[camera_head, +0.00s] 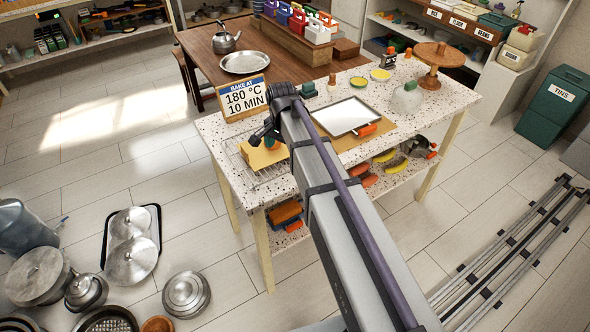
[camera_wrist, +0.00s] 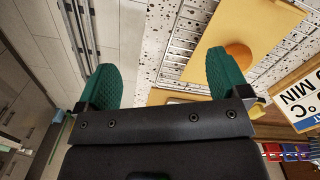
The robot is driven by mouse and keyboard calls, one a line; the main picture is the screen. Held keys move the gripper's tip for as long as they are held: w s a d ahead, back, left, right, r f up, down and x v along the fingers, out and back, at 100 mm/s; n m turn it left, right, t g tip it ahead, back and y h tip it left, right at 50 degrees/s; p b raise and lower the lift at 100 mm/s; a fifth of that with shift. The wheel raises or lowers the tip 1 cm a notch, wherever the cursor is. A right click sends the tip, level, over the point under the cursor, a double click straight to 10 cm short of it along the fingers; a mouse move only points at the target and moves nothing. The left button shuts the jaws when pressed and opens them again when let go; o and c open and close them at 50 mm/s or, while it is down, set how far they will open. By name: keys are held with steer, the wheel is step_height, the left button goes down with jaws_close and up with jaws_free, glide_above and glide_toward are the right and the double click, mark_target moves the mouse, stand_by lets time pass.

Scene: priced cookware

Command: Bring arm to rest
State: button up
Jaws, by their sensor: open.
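My gripper (camera_head: 267,137) is over the left end of the speckled worktop (camera_head: 222,128), beside the sign. In the wrist view my gripper (camera_wrist: 163,80) shows two green finger pads spread wide apart with nothing between them.
A sign (camera_head: 245,98) reading "180 °C 10 MIN" stands close to my gripper. A tray (camera_head: 346,115), yellow dishes (camera_head: 380,75) and a wooden stand (camera_head: 436,58) are on the worktop. Metal pots and lids (camera_head: 130,260) lie on the floor at left. Open floor lies left of the worktop.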

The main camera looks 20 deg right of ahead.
steer(key=s+f+n+b, duration=0.1)
steer(key=s+n, duration=0.9)
steer(key=s, duration=0.9)
steer(key=shift+f+b, duration=0.3)
